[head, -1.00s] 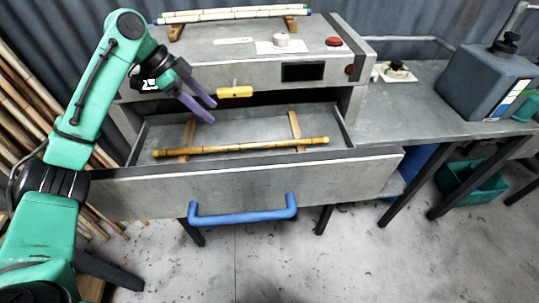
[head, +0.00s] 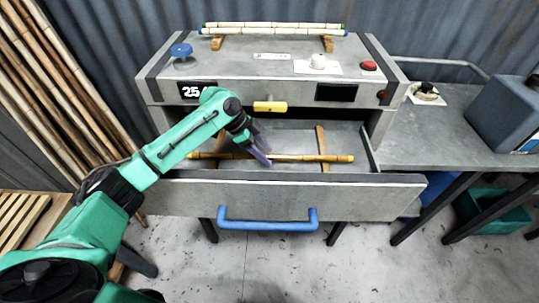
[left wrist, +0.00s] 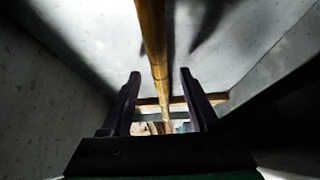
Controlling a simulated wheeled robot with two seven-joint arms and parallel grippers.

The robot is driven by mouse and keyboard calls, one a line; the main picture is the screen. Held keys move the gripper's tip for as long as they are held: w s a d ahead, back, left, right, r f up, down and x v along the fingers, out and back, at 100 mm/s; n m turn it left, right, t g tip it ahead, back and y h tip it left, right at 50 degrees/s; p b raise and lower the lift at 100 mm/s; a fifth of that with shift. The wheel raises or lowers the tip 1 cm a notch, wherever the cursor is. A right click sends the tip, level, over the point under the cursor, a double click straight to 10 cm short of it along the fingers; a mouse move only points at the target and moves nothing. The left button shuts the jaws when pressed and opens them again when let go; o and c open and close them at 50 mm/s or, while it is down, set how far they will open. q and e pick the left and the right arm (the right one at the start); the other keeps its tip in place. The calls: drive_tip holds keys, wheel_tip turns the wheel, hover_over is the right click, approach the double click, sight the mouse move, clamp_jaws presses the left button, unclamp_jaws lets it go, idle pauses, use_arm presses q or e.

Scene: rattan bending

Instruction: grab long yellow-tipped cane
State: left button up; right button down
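The long yellow-tipped cane (head: 300,158) lies across two wooden rests inside the open drawer (head: 370,208). My left gripper (head: 264,153) reaches down into the drawer at the cane's left half, its purple fingers beside or over the cane. In the left wrist view the fingers (left wrist: 160,78) are spread apart, and the cane (left wrist: 157,50) runs lengthwise in the gap between them. I see no finger touching it, and how deep the fingertips sit around it is unclear. My right gripper is not in view.
White canes (head: 275,29) with coloured tips lie on wooden rests on top of the machine. A blue handle (head: 268,224) spans the drawer front. A yellow handle (head: 270,106) sticks out above the drawer. A grey container (head: 500,115) stands on the right bench.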

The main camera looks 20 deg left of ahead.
use_arm(q)
clamp_jaws()
